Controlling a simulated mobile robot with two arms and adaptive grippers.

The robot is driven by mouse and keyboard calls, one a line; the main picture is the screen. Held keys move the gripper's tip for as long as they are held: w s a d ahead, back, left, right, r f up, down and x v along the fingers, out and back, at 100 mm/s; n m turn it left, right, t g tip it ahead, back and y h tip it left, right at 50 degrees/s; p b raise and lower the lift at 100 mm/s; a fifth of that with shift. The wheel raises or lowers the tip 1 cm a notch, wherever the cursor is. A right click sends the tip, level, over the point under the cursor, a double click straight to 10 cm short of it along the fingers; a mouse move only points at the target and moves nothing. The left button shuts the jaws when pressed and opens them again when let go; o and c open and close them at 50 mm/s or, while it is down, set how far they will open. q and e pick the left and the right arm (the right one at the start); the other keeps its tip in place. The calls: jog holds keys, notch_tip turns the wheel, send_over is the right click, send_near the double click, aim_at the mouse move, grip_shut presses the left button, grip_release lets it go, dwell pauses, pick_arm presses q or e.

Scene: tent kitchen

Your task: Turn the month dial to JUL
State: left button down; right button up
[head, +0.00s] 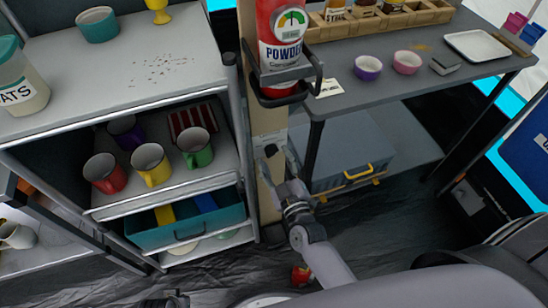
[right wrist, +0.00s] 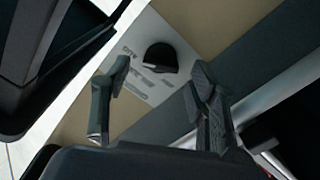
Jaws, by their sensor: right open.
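The month dial shows in the right wrist view as a dark, rounded knob (right wrist: 161,58) on a pale plate (right wrist: 150,88) with small printed marks. The marks are too blurred to read, so I cannot tell which month it is set to. In the head view the plate (head: 266,139) sits on the wooden post below the fire extinguisher, partly hidden by my gripper. My right gripper (head: 279,152) is open and empty in front of the plate. Its fingers appear either side of the knob, apart from it. A dark part of my left gripper (head: 165,301) shows at the bottom edge.
The fire extinguisher (head: 283,40) hangs in a dark bracket (head: 318,70) above the plate. A shelf unit with mugs (head: 150,163) stands left. A dark table (head: 420,75) with bowls stands right, with a grey box (head: 350,155) below. Open floor lies in front.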

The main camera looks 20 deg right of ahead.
jog(key=shift+w, duration=0.75)
jog(key=shift+c, duration=0.4)
jog(key=c, duration=1.1)
